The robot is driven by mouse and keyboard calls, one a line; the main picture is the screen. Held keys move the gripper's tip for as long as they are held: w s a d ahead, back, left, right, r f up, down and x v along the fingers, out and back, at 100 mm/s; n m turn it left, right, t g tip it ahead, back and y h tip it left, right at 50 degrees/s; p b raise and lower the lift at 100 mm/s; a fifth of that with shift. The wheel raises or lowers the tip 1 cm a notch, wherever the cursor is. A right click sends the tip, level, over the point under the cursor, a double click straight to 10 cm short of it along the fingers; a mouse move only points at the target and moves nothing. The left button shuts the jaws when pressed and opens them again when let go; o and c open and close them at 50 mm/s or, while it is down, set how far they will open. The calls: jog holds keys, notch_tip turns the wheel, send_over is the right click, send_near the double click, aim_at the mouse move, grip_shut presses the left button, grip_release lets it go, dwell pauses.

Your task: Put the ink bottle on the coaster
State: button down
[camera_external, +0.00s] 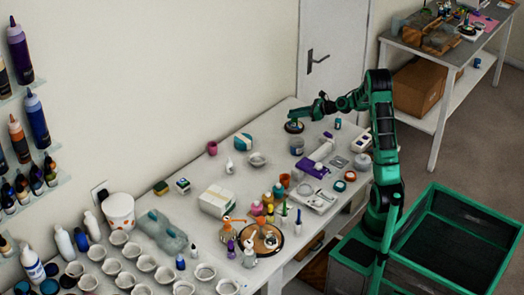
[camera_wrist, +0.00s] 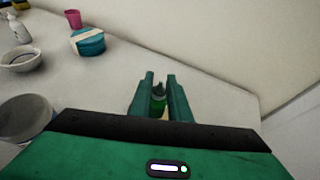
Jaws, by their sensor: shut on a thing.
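My gripper (camera_external: 297,117) is at the far end of the long white table, reaching left over a dark round disc (camera_external: 294,128) that looks like the coaster. In the external view the bottle is too small to make out clearly at the fingertips. I cannot tell whether it touches the disc. The disc is not clear in the wrist view.
A teal round box (camera_wrist: 88,42), a pink cup (camera_wrist: 73,18) and a white bowl (camera_wrist: 20,60) stand left of the gripper. A grey container (camera_external: 297,146) stands near the disc. Many bottles and cups crowd the near table. The wall is close behind the far end.

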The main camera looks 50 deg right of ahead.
jog(key=c, duration=1.6)
grip_release()
jog(key=shift+c, duration=0.2)
jog(key=v, duration=1.2)
